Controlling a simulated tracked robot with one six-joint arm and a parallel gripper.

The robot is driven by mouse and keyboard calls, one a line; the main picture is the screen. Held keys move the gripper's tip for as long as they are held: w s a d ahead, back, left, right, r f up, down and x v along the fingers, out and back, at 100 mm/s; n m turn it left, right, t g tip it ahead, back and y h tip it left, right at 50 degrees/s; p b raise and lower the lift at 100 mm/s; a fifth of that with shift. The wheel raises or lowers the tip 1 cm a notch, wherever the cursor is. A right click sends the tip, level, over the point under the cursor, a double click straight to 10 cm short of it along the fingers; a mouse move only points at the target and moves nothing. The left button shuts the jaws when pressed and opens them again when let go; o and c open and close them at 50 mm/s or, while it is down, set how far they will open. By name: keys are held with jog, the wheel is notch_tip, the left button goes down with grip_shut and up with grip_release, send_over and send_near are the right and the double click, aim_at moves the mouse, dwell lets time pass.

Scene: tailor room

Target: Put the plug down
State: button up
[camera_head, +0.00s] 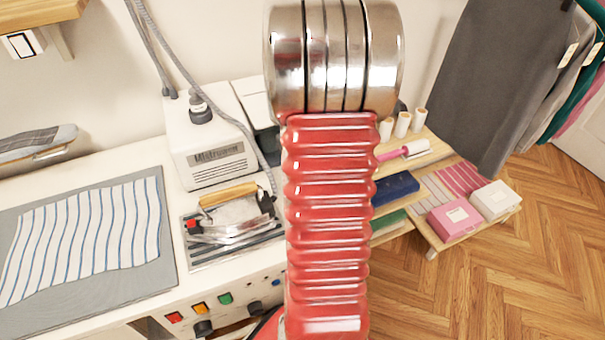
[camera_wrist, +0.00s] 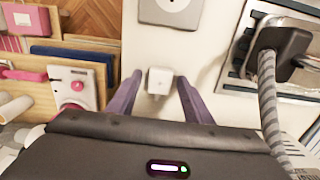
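A small white block that looks like the plug (camera_wrist: 160,80) rests on the white tabletop (camera_wrist: 139,42) in the wrist view. My gripper (camera_wrist: 158,79) is open, with one purple finger on each side of the plug and a visible gap to both. I see no contact between the fingers and the plug. A square grey plate with a round middle, like a socket (camera_wrist: 171,9), lies past the plug at the top edge. In the head view my red arm hides the gripper and the plug.
The iron (camera_head: 235,213) sits on its metal rest, left of my arm. A striped cable (camera_wrist: 270,100) runs close on the right in the wrist view. A steam unit (camera_head: 209,145) and striped cloth (camera_head: 90,240) share the table. Low shelves with boxes (camera_head: 454,218) stand to the right.

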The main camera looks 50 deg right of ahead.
notch_tip(320, 180, up, 13)
dwell(0.8)
jog(key=shift+r, duration=0.1)
dwell(0.6)
jog(key=w+a+r+n, duration=0.1)
jog(key=a, duration=0.5)
jog(key=w+a+r+n+t, duration=0.1)
jog(key=a+r, duration=0.1)
jog(key=a, duration=0.5)
jog(key=w+a+r+n+t+h, duration=0.1)
jog(key=a+r, duration=0.1)
jog(key=a, duration=0.4)
jog(key=shift+w+a, duration=0.25)
jog(key=shift+w, duration=0.1)
jog(key=s+a+n+t, duration=0.1)
jog(key=s+a, duration=0.2)
jog(key=a, duration=0.5)
jog(key=s+a+n+t+y, duration=0.1)
jog(key=s+a+n+t, duration=0.1)
jog(key=a, duration=0.7)
jog(key=shift+s+a+f+t, duration=0.15)
jog(key=shift+s+f+t, duration=0.15)
jog(key=shift+s, duration=0.2)
